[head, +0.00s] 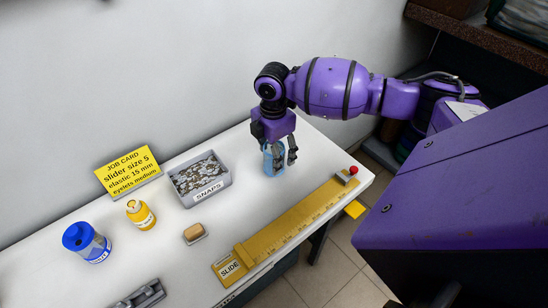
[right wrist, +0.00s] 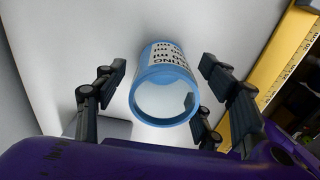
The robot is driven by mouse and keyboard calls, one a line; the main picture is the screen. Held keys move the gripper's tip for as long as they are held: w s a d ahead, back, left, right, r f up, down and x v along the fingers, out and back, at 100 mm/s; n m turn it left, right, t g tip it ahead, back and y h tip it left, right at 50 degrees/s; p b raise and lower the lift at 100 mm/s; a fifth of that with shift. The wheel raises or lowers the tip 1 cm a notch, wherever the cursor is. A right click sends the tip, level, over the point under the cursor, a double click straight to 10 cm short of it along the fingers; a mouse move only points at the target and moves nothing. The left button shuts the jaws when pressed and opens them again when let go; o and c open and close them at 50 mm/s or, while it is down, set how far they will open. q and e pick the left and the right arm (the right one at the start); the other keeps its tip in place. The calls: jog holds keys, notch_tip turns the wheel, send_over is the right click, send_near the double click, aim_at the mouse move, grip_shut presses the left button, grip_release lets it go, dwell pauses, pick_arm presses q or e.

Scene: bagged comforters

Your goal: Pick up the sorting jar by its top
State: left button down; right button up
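The sorting jar (head: 273,163) is a see-through blue cylinder standing upright on the white table, near its back right part. In the right wrist view the jar (right wrist: 165,95) shows a blue rim, an open top and a white label with black print, only partly readable. My right gripper (head: 279,150) is over the jar, pointing down. Its dark fingers (right wrist: 163,72) are spread on both sides of the jar, with gaps visible between them and the wall. My left gripper is not in view.
A grey SNAPS bin (head: 205,195), yellow bottle (head: 141,216), blue-lidded jar (head: 92,248), tan block (head: 194,233) and yellow job card (head: 128,172) stand to the left.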

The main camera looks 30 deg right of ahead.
jog(key=c, duration=1.1)
jog(key=shift+r, duration=0.1)
